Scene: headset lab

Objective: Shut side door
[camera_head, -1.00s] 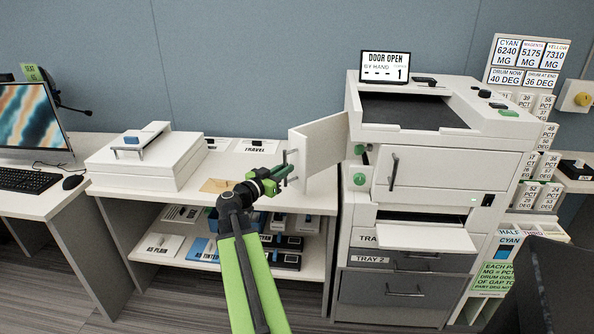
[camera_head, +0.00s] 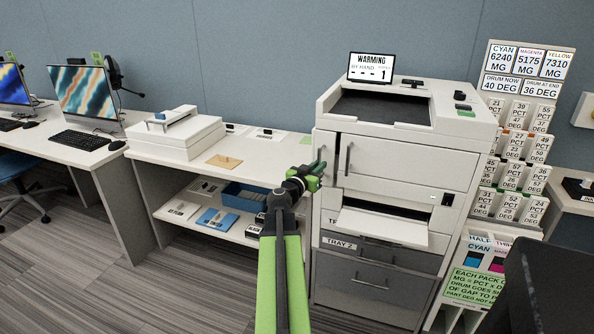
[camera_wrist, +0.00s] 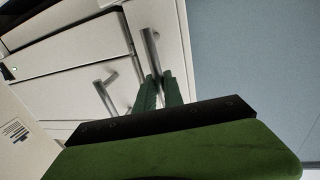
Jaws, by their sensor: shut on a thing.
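The side door (camera_head: 325,145) is a narrow white panel at the printer's left front edge, and it lies flush with the body. The printer (camera_head: 400,150) has a screen (camera_head: 371,67) that reads "WARMING". My gripper (camera_head: 320,170) is at the side door, with its green fingers shut on the door's grey bar handle. In the wrist view the side door handle (camera_wrist: 151,50) runs down to the fingertips (camera_wrist: 158,78), which hide its lower end. The wider front door's handle (camera_wrist: 105,95) stands apart, beside the fingers.
A paper tray (camera_head: 383,227) juts from the printer's front. A card rack (camera_head: 520,150) stands at the right. Floor (camera_head: 150,290) is clear at the front left.

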